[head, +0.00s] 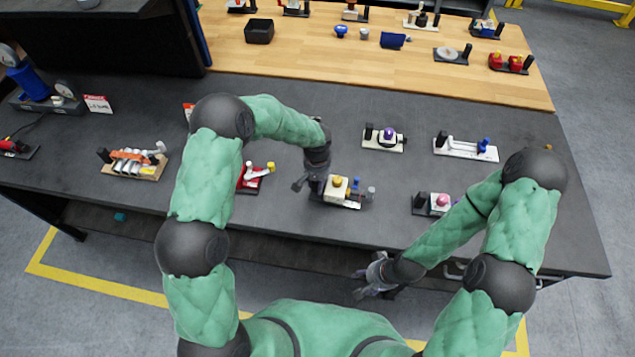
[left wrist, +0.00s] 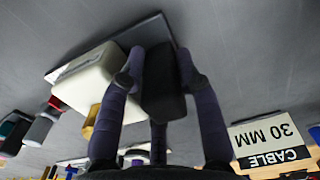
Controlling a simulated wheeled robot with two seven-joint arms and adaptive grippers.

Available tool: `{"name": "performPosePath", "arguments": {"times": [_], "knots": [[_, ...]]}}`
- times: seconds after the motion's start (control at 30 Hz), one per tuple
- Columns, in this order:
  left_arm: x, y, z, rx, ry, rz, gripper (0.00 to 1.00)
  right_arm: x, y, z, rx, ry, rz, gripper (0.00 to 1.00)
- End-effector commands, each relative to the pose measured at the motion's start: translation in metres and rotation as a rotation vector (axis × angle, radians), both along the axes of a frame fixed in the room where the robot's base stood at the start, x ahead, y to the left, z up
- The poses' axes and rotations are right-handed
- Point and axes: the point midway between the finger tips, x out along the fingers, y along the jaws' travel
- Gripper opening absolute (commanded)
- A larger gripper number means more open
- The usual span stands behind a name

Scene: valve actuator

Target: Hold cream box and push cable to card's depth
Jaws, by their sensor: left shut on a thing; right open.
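The cream box (head: 336,190) sits on a small dark base near the table's front edge, with a yellow part on top and blue and grey parts at its right. In the left wrist view the cream box (left wrist: 92,76) is beside my fingers. My left gripper (head: 313,184) is shut on the black block (left wrist: 162,85) beside the box. A card (left wrist: 270,140) reading "CABLE 30 MM" shows upside down in the left wrist view. I cannot make out the cable clearly. My right gripper (head: 366,277) is open and empty, in front of the table's front edge.
A red fixture (head: 252,177) stands left of the box. A purple-knobbed fixture (head: 385,138) is behind right, and a pink-knobbed one (head: 438,204) is to the right. A white fixture (head: 467,149) is further right. Dark table between them is clear.

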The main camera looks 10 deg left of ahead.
Motion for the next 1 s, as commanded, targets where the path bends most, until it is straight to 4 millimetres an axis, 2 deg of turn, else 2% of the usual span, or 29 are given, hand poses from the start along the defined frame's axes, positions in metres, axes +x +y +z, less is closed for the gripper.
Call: {"name": "performPosePath", "arguments": {"times": [1.0], "knots": [[0.0007, -0.0001, -0.0073, 0.0, -0.002, 0.0, 0.0, 0.0, 0.0, 0.0001, 0.0, 0.0, 0.0, 0.56]]}}
